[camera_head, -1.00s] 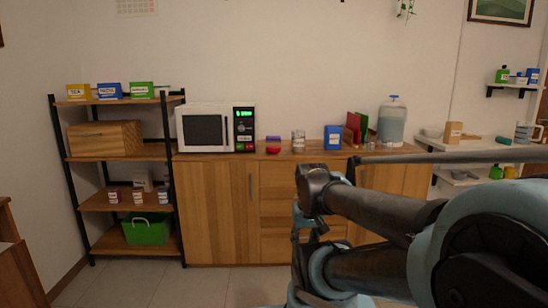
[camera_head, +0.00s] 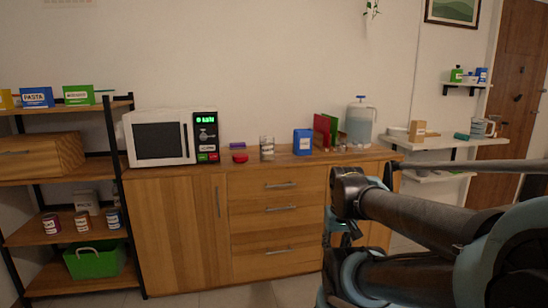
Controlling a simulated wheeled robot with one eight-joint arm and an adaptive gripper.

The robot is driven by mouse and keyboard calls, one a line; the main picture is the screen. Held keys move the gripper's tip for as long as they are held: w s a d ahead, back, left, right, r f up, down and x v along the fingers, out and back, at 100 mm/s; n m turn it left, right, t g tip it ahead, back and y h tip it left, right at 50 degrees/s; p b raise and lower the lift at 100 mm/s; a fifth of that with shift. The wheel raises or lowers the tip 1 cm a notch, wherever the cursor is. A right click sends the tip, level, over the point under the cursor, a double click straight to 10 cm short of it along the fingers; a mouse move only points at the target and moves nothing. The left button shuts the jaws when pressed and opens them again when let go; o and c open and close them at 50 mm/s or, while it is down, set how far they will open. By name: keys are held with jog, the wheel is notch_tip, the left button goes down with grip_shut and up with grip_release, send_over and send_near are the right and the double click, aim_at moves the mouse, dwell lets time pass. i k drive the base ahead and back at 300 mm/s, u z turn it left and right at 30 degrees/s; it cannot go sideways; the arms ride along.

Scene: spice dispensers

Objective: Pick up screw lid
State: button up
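A small round red object (camera_head: 240,158) sits near the front edge of the wooden cabinet top, right of the microwave. A flat purple object (camera_head: 237,146) lies behind it. Either could be a screw lid, but they are too small to tell. A glass-like jar (camera_head: 267,148) stands just to their right. My arm crosses the lower right of the view, in front of the cabinet and well short of these objects. My gripper cannot be made out; only arm links show.
A microwave (camera_head: 161,138) stands left on the cabinet (camera_head: 176,220). A blue box (camera_head: 303,142), upright red and green items (camera_head: 325,131) and a water dispenser (camera_head: 360,121) stand to the right. A shelf rack with boxes and a green bin (camera_head: 95,259) is at far left.

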aim_at(239, 159)
jog(key=z, duration=0.15)
jog(key=i, duration=1.5)
jog(key=u, duration=0.65)
